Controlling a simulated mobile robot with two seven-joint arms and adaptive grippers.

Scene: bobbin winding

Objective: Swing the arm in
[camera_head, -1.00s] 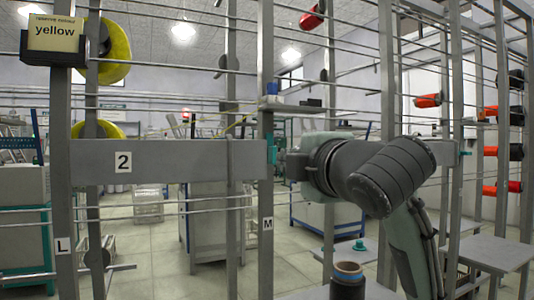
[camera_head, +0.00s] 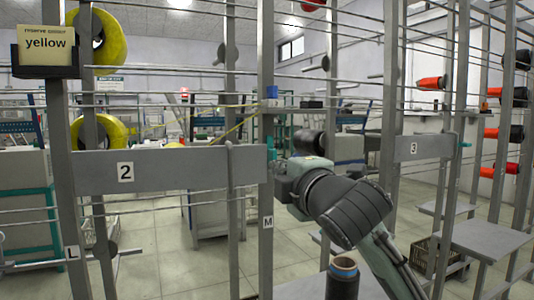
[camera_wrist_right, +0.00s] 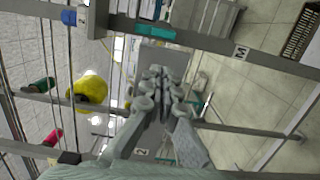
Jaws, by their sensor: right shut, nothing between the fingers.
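A grey frame with a wide crossbar labelled 2 (camera_head: 195,170) stands in front of me, between post L (camera_head: 66,215) and post M (camera_head: 266,180). A thin upright bar (camera_head: 230,215) shows at the crossbar; I cannot tell which part is the arm to swing. My right arm reaches up to post M in the head view, where its fingers are hidden. In the right wrist view my right gripper (camera_wrist_right: 161,75) is shut and empty, with a grey surface behind its fingertips. Whether it touches the surface is unclear. My left gripper is not in view.
Yellow bobbins (camera_head: 104,38) sit on the left, beside a yellow sign (camera_head: 46,43). A crossbar labelled 3 (camera_head: 424,147) and red bobbins (camera_head: 431,83) are on the right. A dark spool (camera_head: 343,279) stands at the front. Thin horizontal rods cross the frame.

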